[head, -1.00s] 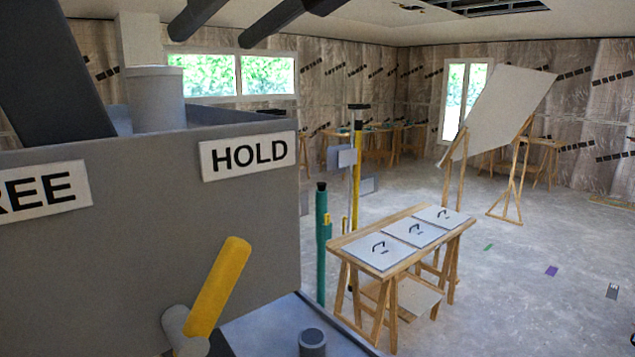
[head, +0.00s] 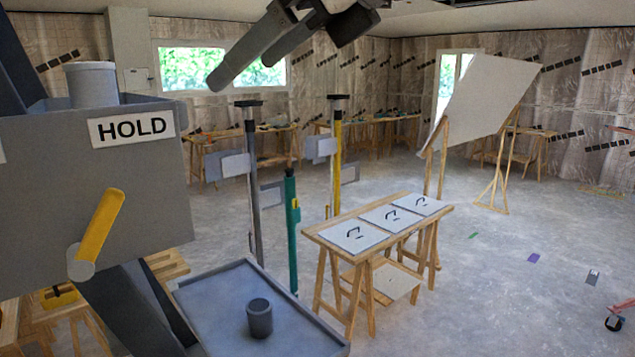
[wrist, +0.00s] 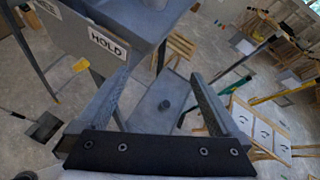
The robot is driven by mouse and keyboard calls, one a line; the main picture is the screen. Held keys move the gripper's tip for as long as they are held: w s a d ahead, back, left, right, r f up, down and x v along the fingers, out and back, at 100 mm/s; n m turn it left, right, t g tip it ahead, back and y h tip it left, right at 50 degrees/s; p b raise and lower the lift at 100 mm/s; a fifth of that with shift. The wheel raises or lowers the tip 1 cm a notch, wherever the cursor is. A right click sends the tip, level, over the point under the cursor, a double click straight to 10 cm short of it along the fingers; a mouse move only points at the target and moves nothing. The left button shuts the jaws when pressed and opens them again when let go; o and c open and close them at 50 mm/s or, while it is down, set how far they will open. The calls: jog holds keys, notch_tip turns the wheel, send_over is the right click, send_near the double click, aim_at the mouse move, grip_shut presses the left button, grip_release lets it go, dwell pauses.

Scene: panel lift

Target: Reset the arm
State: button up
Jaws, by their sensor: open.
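My gripper (head: 243,72) hangs at the top of the head view, in the air and touching nothing. Its two dark fingers are apart with nothing between them. In the wrist view my gripper (wrist: 160,78) also shows open, its fingers spread over the grey tray. The grey lift box (head: 75,190) with the HOLD sign (head: 131,128) stands at the left, well apart from my gripper. Its yellow lever (head: 100,222) slants up to the right; the lever also shows in the wrist view (wrist: 80,65).
The grey tray (head: 205,297) with a dark cylinder (head: 260,318) lies at front. A trestle table (head: 312,232) holds three white panels with handles. Two posts and a green tube (head: 291,230) stand behind the tray. A large tilted board (head: 480,95) rests on wooden stands. Floor at right is mostly clear.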

jog(key=s+d+f+n+h+b, duration=0.1)
jog(key=s+d+f+n+h, duration=0.2)
jog(key=f, duration=1)
jog(key=s+d+f+n+h, duration=0.2)
jog(key=d+f+n+h, duration=0.1)
jog(key=d+f+n, duration=0.6)
jog(key=s+d+f+n+g+h+b, duration=0.1)
jog(key=s+d+f+n+h, duration=0.2)
jog(key=f, duration=1.4)
jog(key=d+n+h, duration=0.1)
jog(key=d+n, duration=0.3)
jog(key=n, duration=0.2)
jog(key=shift+s+b, duration=0.3)
jog(key=shift+s, duration=0.05)
